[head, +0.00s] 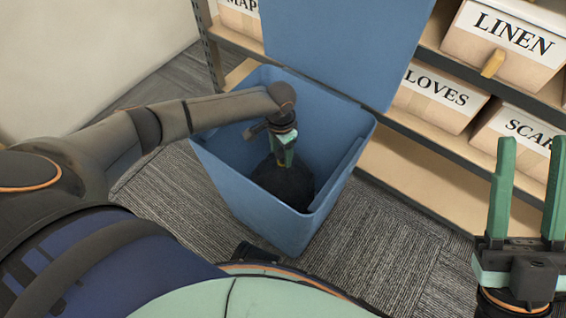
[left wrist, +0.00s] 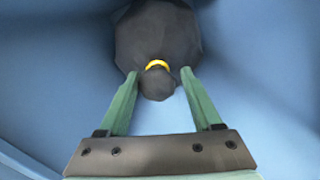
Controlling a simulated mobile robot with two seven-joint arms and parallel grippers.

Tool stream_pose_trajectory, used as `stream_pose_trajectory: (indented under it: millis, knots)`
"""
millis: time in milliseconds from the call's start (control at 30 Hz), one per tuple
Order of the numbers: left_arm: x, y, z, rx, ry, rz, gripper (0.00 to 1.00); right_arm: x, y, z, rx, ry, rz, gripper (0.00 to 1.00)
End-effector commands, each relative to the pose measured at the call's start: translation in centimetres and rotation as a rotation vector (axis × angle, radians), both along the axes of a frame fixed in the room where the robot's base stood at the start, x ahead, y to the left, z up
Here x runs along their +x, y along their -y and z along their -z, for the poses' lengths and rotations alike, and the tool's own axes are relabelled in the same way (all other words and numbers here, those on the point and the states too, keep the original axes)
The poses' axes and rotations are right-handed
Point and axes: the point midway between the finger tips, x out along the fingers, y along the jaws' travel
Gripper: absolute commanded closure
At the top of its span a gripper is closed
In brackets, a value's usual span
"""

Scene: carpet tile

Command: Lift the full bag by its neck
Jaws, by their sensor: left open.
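The full bag (head: 284,186) is black and sits low inside the blue bin (head: 250,200). In the left wrist view the bag (left wrist: 157,32) has a yellow tie (left wrist: 157,65) around its neck, with a gathered tuft (left wrist: 157,84) beyond the tie. My left gripper (head: 282,163) reaches down into the bin over the bag. It is open, and in the left wrist view its fingertips (left wrist: 159,74) are on either side of the tuft near the tie. I cannot tell whether they touch it. My right gripper (head: 528,155) is open and empty at the right, outside the bin.
The bin's blue lid (head: 345,40) stands open at the back. Behind it is a shelf (head: 410,180) with labelled boxes, including the LINEN box (head: 505,40) and the GLOVES box (head: 437,97). The bin walls surround my left gripper closely. Grey carpet (head: 375,240) in front is clear.

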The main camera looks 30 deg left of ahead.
Motion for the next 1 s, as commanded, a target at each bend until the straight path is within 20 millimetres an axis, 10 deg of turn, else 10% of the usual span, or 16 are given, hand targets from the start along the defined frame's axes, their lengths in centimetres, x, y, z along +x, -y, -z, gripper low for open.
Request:
stream_pose_trajectory:
  millis: [200, 500, 1000]
  knots:
    - [0.2, 0.5, 3.6, 0.0, 0.0, -0.001, 0.34, 0.1, -0.3, 3.0, -0.023, -0.003, 0.008, 0.55]
    - [0.2, 0.6, 3.9, 0.0, 0.001, 0.0, 0.34, 0.2, -0.5, 3.2, -0.029, -0.011, 0.012, 0.55]
    - [0.2, 0.5, 3.9, 0.0, 0.0, 0.0, 0.9, 0.2, -0.4, 3.1, -0.021, -0.01, 0.011, 0.55]
